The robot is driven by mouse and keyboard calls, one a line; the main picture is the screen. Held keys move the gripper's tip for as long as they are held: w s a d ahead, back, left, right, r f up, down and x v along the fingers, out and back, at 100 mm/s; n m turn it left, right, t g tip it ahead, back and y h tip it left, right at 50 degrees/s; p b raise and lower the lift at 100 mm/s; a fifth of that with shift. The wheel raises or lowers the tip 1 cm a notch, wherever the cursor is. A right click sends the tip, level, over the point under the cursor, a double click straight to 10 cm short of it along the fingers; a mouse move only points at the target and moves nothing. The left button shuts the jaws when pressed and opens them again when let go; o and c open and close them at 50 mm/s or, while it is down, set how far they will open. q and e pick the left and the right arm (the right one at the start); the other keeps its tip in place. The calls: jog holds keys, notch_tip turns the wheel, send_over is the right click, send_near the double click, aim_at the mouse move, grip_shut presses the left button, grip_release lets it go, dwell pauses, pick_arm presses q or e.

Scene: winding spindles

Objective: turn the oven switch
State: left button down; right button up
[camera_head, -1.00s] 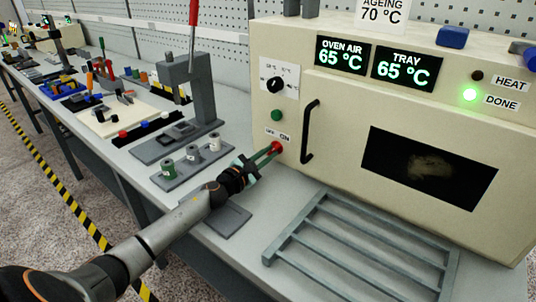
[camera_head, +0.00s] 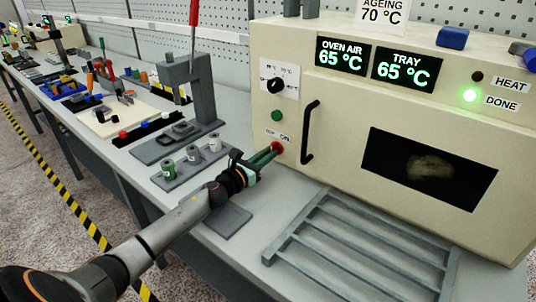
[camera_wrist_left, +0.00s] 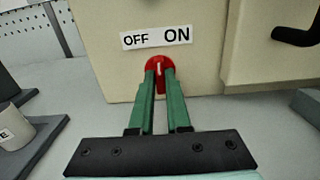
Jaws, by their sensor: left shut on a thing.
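The beige oven (camera_head: 345,168) stands on the bench at the right of the head view. Its red switch (camera_wrist_left: 160,68) sits under the OFF and ON labels (camera_wrist_left: 157,38). In the left wrist view the switch's white mark points about straight up, between the two labels. My left gripper (camera_head: 274,152) comes in from the left with its green fingers shut on the red switch. The fingers (camera_wrist_left: 160,72) also show in the left wrist view, one on each side of the switch's grip. My right gripper is not in view.
A black door handle (camera_head: 310,132) is just right of the switch, and a grey rack (camera_head: 365,232) lies in front of the oven. Several spools on a grey stand (camera_head: 184,174) are left of my gripper. The displays (camera_head: 371,64) read 65 °C; the DONE lamp glows green.

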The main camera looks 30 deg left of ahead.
pick_arm(q)
jog(key=n, duration=0.3)
jog(key=shift+n, duration=0.3)
jog(key=shift+a+n+p, duration=0.1)
jog(key=shift+n+p, duration=0.25)
jog(key=shift+n, duration=1.35)
jog(key=c, duration=0.9)
grip_release()
